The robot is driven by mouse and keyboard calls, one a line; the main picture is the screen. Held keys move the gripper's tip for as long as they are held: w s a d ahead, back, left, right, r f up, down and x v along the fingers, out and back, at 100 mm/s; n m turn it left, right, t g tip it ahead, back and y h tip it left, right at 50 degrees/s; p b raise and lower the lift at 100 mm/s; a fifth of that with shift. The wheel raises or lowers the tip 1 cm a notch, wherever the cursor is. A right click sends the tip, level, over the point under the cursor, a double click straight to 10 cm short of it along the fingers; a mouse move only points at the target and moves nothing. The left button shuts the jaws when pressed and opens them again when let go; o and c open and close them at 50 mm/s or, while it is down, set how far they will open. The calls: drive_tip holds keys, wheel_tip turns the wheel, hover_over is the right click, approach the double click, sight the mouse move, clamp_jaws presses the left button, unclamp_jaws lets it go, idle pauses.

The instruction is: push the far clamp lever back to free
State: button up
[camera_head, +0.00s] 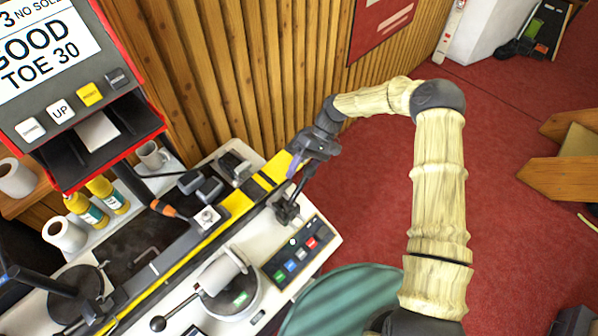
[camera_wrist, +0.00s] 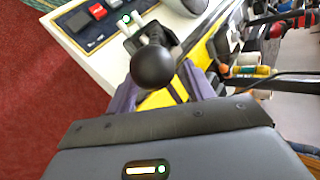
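The far clamp (camera_head: 287,208) is a dark base near the far end of the white bench, with a thin lever (camera_head: 302,184) rising toward my gripper. In the wrist view, the lever's round black knob (camera_wrist: 153,67) stands upright toward the camera. My gripper (camera_head: 294,168) is above the far end of the yellow-and-black strip, close to the lever. Its two purple fingers are spread, with the knob between them and narrower than the gap. I cannot tell whether either finger touches it. The lever's lower part is partly hidden behind the knob.
A nearer clamp-like unit (camera_head: 228,290) has its own ball-ended lever (camera_head: 158,323). A panel of coloured buttons (camera_head: 297,250) lies beside the far clamp. Small dark blocks (camera_head: 209,188), a mug (camera_head: 151,155) and yellow bottles (camera_head: 107,194) stand on the left. Red floor is open on the right.

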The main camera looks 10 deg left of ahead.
drive_tip(key=shift+a+f, duration=0.1)
drive_tip(key=shift+f, duration=0.05)
drive_tip(key=shift+w, duration=0.1)
drive_tip(key=b+v, duration=0.5)
drive_tip(key=v, duration=1.2)
drive_tip(key=shift+w, duration=0.2)
